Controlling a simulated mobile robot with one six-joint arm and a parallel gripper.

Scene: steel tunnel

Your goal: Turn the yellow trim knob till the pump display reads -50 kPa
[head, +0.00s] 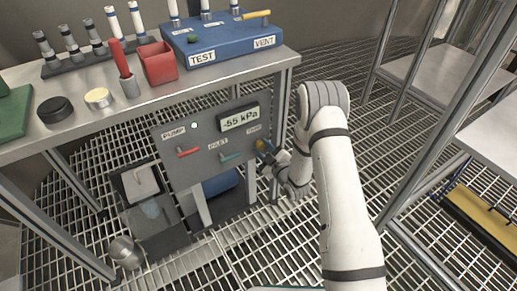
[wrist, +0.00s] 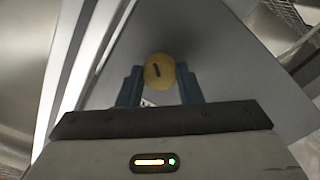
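The pump panel (head: 205,148) is a grey plate under the bench front. Its display (head: 240,118) reads -55 kPa. The yellow trim knob (head: 261,145) sits at the panel's lower right, mostly hidden behind my gripper (head: 268,158) in the head view. In the wrist view the knob (wrist: 159,71) is a round yellow cap with a dark tilted mark. The two blue fingers of my gripper (wrist: 160,85) stand on either side of it.
A red pump lever (head: 188,151) and a teal inlet lever (head: 231,156) are on the same panel. The bench top (head: 130,100) above holds a blue TEST/VENT box (head: 222,40), a red cup (head: 157,63) and racked tubes. Steel frame legs stand at right; grating floor lies below.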

